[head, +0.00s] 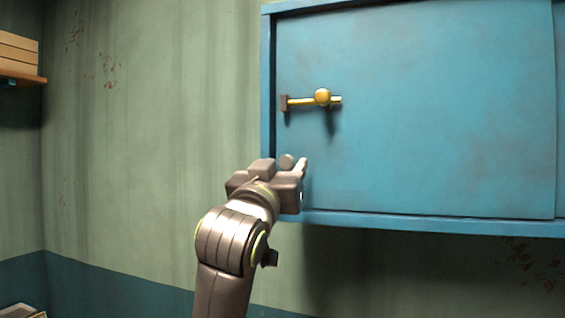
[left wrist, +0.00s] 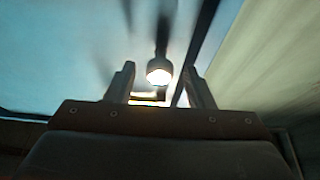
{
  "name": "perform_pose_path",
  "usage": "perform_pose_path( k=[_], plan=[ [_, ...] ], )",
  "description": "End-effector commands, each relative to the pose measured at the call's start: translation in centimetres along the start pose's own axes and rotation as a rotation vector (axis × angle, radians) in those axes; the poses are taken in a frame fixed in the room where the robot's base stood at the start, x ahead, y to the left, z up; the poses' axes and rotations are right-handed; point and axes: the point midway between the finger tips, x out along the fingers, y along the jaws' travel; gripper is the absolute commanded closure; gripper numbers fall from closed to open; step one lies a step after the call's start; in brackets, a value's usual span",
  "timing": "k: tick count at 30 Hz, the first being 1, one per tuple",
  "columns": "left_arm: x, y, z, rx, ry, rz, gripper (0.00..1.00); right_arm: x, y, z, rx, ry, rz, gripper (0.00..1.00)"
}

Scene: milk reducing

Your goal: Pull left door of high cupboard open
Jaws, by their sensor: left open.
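The high cupboard (head: 269,120) is a blue box on the wall, filling the upper right of the head view. Its left door (head: 420,120) looks shut, flush with the frame. A yellow bar handle (head: 332,100) with a round knob sits near the door's left edge. My left gripper (head: 295,162) is open, below and slightly left of the handle, apart from it in the head view. In the left wrist view, a grey round-ended piece with a bright tip (left wrist: 160,72) and a yellow strip show between the fingers. I cannot tell how near they are. My right gripper is not in view.
A wooden shelf (head: 22,76) with stacked light boxes (head: 18,52) is on the left wall, far from my arm. Another light object (head: 22,311) is at the lower left corner. The green wall left of the cupboard and the space below it look clear.

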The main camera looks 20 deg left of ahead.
Motion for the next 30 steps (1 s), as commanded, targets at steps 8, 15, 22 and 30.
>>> perform_pose_path(
  k=[8,15,22,30],
  plan=[
    [0.0,0.0,0.0,0.0,0.0,0.0,0.58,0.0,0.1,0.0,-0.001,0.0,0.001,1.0],
    [0.0,0.0,0.0,0.0,0.0,0.0,0.9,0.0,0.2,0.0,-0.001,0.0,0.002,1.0],
    [0.0,0.0,0.0,0.0,0.001,0.0,1.0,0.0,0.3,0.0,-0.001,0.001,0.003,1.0],
    [-0.1,1.5,0.1,-0.005,0.001,0.004,1.0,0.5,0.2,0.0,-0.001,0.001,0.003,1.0]
  ],
)
